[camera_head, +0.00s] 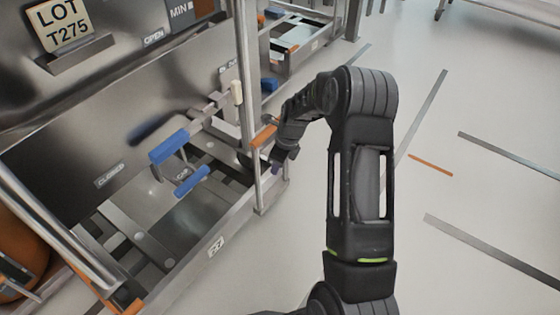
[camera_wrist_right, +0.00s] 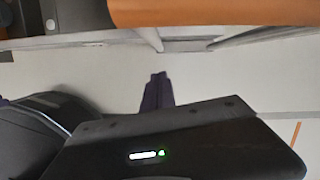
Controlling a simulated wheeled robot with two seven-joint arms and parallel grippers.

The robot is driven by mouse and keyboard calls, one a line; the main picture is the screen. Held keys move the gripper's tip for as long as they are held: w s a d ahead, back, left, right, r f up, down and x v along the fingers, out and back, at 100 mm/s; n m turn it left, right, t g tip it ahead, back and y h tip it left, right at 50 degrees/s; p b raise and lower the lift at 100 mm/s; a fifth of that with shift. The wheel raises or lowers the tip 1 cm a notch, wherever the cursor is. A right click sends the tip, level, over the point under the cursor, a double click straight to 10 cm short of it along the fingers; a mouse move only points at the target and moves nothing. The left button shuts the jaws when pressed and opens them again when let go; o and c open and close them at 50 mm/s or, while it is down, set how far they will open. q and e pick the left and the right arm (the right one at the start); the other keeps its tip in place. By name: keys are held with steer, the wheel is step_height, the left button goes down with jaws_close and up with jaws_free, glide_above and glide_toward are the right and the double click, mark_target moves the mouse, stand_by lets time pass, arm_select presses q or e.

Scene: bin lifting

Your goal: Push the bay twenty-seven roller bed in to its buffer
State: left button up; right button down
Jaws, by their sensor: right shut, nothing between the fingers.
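A low metal roller bed (camera_head: 185,270) lies at the foot of the steel station, its long rim running from lower left to the middle. A small white number plate (camera_head: 216,246) sits on that rim; its digits are hard to read. My right gripper (camera_head: 287,153) is at the bed's far right end, close to the upright post and an orange pad (camera_head: 263,137). Its dark purple fingers (camera_wrist_right: 155,92) are together and empty in the right wrist view, below an orange part (camera_wrist_right: 215,12). I cannot tell whether they touch the bed. My left gripper is out of view.
Blue grips (camera_head: 169,147) on a lever stand over the bed. Steel panels (camera_head: 85,110) carry a LOT T275 card (camera_head: 60,24). A round orange-brown object (camera_head: 20,245) is at lower left. Another bay (camera_head: 300,40) stands behind. Open floor (camera_head: 420,250) lies to the right.

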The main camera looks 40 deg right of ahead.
steer(key=shift+w+a+r+b, duration=0.15)
steer(key=shift+w+a, duration=0.15)
steer(key=shift+w, duration=0.3)
steer(key=shift+w+a+f+b, duration=0.1)
steer(key=shift+w+a, duration=0.2)
steer(key=shift+w, duration=0.25)
steer(key=shift+w+a+r+b, duration=0.15)
steer(key=shift+w+a, duration=0.15)
steer(key=shift+w, duration=0.3)
steer(key=shift+w+a, duration=0.1)
